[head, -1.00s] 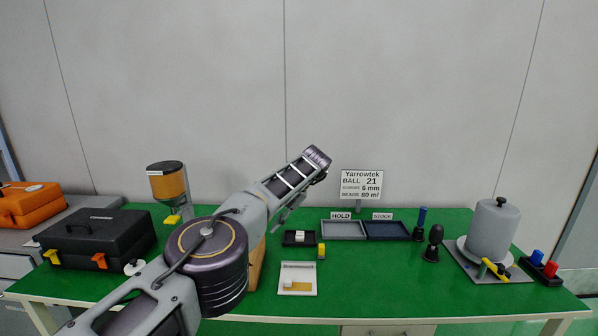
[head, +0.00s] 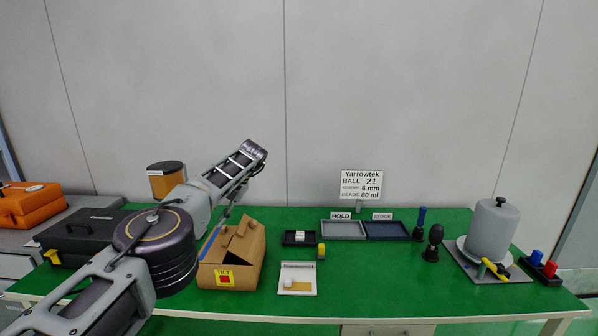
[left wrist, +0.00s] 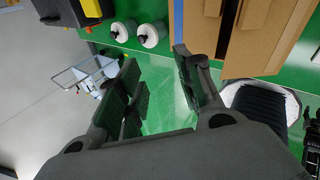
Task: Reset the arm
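My left arm reaches in from the lower left in the head view. Its gripper (head: 226,208) is above and just behind the open cardboard box, partly hidden by the forearm and thin in this view. Nothing is held. My right gripper does not show in the head view.
A cardboard box (head: 235,258) with raised flaps stands beside my left arm. A black case (head: 82,232) and an amber hopper (head: 167,180) are behind the arm. Small trays (head: 343,230) and a grey canister (head: 492,232) stand to the right. The green table's front middle (head: 370,285) is clear.

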